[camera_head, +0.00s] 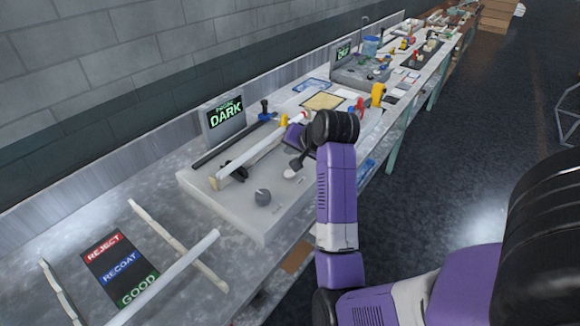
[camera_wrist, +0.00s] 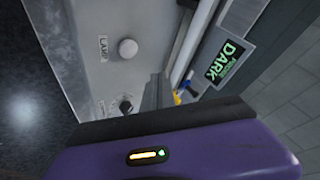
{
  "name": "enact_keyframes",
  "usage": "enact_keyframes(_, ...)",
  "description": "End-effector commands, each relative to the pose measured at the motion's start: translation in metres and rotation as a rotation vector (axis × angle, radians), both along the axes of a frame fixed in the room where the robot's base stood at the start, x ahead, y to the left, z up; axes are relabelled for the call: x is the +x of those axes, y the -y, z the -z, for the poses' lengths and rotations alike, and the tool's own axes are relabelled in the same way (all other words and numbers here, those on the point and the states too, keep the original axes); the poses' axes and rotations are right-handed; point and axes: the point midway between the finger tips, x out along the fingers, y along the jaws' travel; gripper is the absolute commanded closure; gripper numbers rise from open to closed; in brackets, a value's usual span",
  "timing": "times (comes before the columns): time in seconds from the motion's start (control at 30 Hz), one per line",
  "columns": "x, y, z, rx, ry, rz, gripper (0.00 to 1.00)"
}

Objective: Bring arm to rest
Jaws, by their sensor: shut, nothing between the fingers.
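My arm reaches over the near bench, its purple and black links standing in front of the test station in the head view. My gripper (camera_head: 302,161) is shut and empty, just above the right end of the grey station box (camera_head: 245,215). In the wrist view, my gripper's dark fingers (camera_wrist: 156,92) are together above the station panel. A white knob (camera_wrist: 127,48) by the word LAMP and a dark knob (camera_wrist: 125,105) are beside them. A white tube (camera_head: 262,147) lies along the station's holder. The screen (camera_head: 224,117) reads DARK.
Another white tube (camera_head: 165,277) lies across two rails (camera_head: 180,245) at the front left, by a mat (camera_head: 120,268) marked REJECT, RECOAT and GOOD. A yellow-and-black tool (camera_head: 377,95) stands behind my arm. Further stations line the bench. The floor (camera_head: 480,130) at right is open.

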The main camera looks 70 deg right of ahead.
Motion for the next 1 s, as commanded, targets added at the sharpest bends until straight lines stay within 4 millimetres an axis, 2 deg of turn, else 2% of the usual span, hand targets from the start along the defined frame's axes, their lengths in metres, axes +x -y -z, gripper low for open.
enact_keyframes(0.67,0.001,0.002,-0.004,-0.016,0.001,-0.005,1.00)
enact_keyframes(0.77,0.004,0.012,-0.014,-0.077,0.026,-0.002,1.00)
enact_keyframes(0.9,0.013,0.032,-0.053,-0.251,0.096,0.008,1.00)
enact_keyframes(1.0,0.015,0.035,-0.072,-0.397,0.119,-0.006,1.00)
